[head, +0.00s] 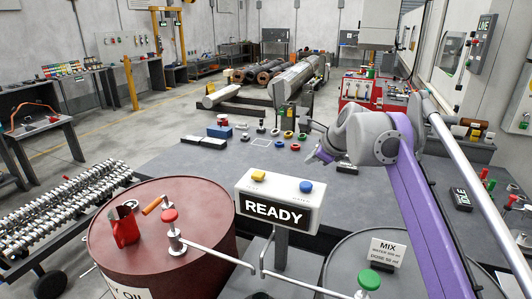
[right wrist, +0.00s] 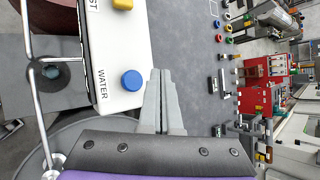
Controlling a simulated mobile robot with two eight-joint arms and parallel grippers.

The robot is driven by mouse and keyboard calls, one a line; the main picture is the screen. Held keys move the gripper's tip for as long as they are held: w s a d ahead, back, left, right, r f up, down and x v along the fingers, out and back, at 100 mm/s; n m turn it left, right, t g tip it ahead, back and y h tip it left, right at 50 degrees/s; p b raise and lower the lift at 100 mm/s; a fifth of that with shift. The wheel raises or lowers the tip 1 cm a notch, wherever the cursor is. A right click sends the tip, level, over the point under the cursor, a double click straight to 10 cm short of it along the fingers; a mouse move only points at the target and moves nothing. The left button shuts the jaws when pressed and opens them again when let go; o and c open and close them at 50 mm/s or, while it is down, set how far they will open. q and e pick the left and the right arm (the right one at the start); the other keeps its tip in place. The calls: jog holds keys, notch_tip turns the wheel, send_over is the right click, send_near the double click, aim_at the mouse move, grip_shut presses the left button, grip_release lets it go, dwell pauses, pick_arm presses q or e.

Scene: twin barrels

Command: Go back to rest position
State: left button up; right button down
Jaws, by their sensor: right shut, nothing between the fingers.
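My right arm, purple and grey, comes in from the right in the head view. Its right gripper (head: 314,157) is above the grey table (head: 215,168), apart from the things on it. In the right wrist view the two grey fingers (right wrist: 161,75) lie together, shut and empty. Beside them is the white control box (right wrist: 115,45) with its blue button (right wrist: 132,80), marked WATER. In the head view this box (head: 278,190) has a yellow and a blue button and reads READY. My left gripper is not in view.
A dark red barrel (head: 165,245) with a red jug (head: 124,226) and a pump stands front left. A grey barrel (head: 365,248) with a green knob (head: 369,279) and a MIX sign (head: 387,250) stands front right. Small parts lie on the table's far side.

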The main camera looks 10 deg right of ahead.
jog(key=s+a+f+n+g+p, duration=0.1)
jog(key=s+a+f+n, duration=0.3)
jog(key=s+f+n, duration=0.8)
jog(key=s+a+f+n+g+h+p, duration=0.1)
jog(key=s+a+f+n, duration=0.3)
jog(key=s+f+n, duration=0.9)
jog(key=s+f+g, duration=0.1)
jog(key=s+f, duration=0.3)
jog(key=s, duration=0.6)
jog(key=shift+s+f+g, duration=0.35)
jog(key=shift+f+g, duration=0.05)
jog(key=w+d+r+m+t, duration=0.1)
jog(key=w+d+r+m, duration=0.1)
jog(key=w+r, duration=0.9)
jog(key=w+d+r+m+t, duration=0.1)
jog(key=w+d+r+m, duration=0.2)
jog(key=w+r, duration=0.8)
jog(key=w+d+r+m+t, duration=0.1)
jog(key=w+d+r+m, duration=0.1)
jog(key=w+r, duration=0.9)
jog(key=w+m, duration=0.1)
jog(key=w, duration=0.1)
jog(key=shift+w+d+r+t, duration=0.15)
jog(key=shift+w+r+t, duration=0.2)
jog(key=shift+t, duration=0.05)
jog(key=shift+f, duration=0.1)
